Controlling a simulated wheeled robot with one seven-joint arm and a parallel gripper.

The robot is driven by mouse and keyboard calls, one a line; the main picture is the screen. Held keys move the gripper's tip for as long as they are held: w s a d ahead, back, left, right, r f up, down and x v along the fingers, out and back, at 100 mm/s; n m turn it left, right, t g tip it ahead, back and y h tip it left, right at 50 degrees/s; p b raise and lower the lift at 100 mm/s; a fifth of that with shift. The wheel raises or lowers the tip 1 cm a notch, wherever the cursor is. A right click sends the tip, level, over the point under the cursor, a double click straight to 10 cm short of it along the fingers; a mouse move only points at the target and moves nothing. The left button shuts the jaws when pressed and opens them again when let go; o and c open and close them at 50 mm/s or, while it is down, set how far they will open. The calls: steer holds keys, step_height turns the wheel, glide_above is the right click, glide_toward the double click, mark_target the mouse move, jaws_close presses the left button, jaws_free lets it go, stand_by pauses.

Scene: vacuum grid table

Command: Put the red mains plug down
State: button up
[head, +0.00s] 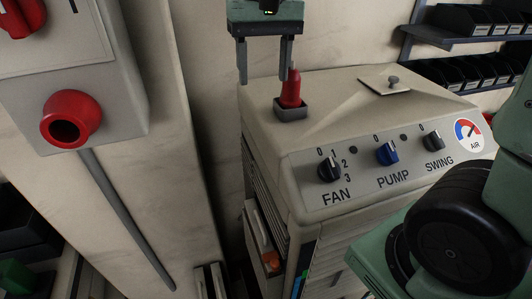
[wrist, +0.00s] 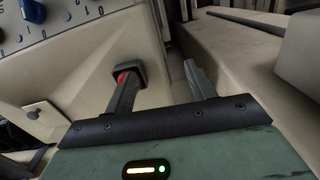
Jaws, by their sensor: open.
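The red mains plug (head: 291,87) stands upright in a small grey square holder (head: 291,111) on top of the beige cabinet in the head view. In the wrist view, a bit of the plug's red (wrist: 123,77) shows beside one finger, and the holder (wrist: 129,68) shows around it. My gripper (head: 268,80) is open above and just behind the plug in the head view, its fingers pointing down. In the wrist view my gripper (wrist: 160,82) has its fingers wide apart, with nothing between their tips. One finger hides most of the plug there.
The beige cabinet (head: 340,95) has FAN, PUMP and SWING knobs and an air gauge (head: 468,134) on its sloped front. A metal plate with a knob (head: 385,84) lies on its top. A wall box with a red round socket (head: 70,118) is at left. Shelves with black bins (head: 470,20) stand at back right.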

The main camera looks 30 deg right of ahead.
steer(key=s+a+f+n, duration=0.5)
steer(key=s+f, duration=0.2)
steer(key=s, duration=0.2)
steer(key=s+a+f+n, duration=0.5)
steer(key=s+f, duration=0.2)
steer(key=s, duration=0.1)
steer(key=shift+s+a, duration=0.15)
steer(key=shift+s, duration=0.25)
